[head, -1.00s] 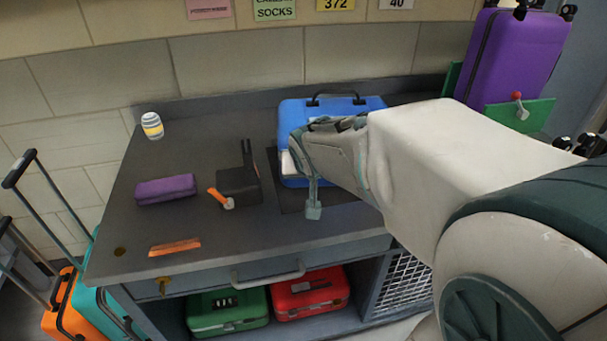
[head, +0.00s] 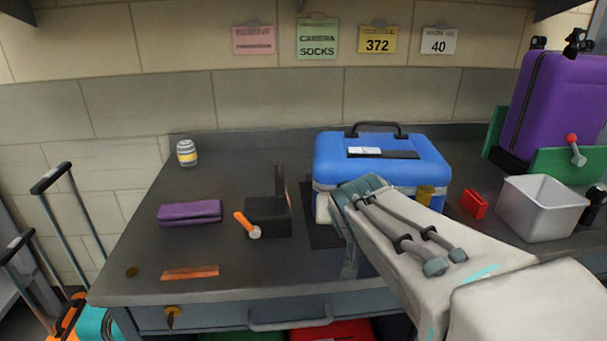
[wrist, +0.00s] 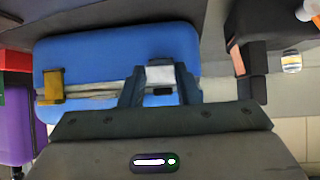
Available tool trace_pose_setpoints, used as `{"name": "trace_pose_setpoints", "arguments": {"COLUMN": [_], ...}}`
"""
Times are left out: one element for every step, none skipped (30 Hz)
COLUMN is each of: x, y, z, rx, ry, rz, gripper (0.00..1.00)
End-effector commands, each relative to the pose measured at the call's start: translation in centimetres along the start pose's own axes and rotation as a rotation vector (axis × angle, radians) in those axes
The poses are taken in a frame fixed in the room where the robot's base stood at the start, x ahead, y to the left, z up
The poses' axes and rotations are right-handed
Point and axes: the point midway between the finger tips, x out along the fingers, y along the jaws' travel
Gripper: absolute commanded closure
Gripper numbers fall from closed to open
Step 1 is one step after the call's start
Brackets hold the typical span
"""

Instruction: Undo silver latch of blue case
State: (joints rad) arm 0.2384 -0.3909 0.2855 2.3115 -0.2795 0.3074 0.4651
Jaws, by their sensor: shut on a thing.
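The blue case (head: 375,160) stands closed on the dark counter, with a black handle on top. It also shows in the wrist view (wrist: 110,50). Its silver latch (wrist: 160,74) is on the front seam, between my fingers in the wrist view. My gripper (wrist: 160,90) is shut on this latch. In the head view my gripper (head: 345,220) is at the case's front left corner and hides most of the latch. A brass-coloured latch (head: 425,196) sits on the right of the front, clear of my gripper; the wrist view shows it at left (wrist: 52,86).
Left of the case are a black box (head: 268,217) with an orange lever, a purple pouch (head: 189,212), a can (head: 186,153) and an orange strip (head: 190,273). Right are a red block (head: 474,204), a white bin (head: 541,208) and a purple suitcase (head: 555,110).

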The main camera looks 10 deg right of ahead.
Motion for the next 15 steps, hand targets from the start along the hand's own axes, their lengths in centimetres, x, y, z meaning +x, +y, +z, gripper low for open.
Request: {"name": "trace_pose_setpoints", "arguments": {"x": [-0.09,-0.09,-0.09,-0.09,-0.09,-0.09,-0.09,-0.09,-0.09,-0.09,-0.08,-0.07,-0.06,-0.05,-0.04], "y": [-0.09,-0.09,-0.09,-0.09,-0.09,-0.09,-0.09,-0.09,-0.08,-0.08,-0.07,-0.06,-0.05,-0.04,-0.02], "z": [-0.18,-0.19,-0.19,-0.20,-0.19,-0.20,-0.19,-0.20,-0.20,-0.19,-0.18,-0.16,-0.14,-0.13,-0.12], "rx": [-0.001,-0.001,-0.001,-0.001,-0.001,0.000,-0.001,0.000,0.000,0.000,0.000,0.000,0.000,0.000,0.000], "ry": [0.005,0.005,0.005,0.005,0.005,0.005,0.005,0.005,0.005,0.004,0.004,0.004,0.003,0.003,0.002], "rz": [-0.002,-0.002,-0.002,-0.002,-0.002,-0.002,-0.002,-0.002,-0.002,-0.002,-0.002,-0.001,-0.001,-0.001,-0.001], "gripper": [0.94,0.94,0.94,0.94,0.94,0.94,0.94,0.94,0.63,0.54,0.49,0.49,0.49,0.49,0.49]}}
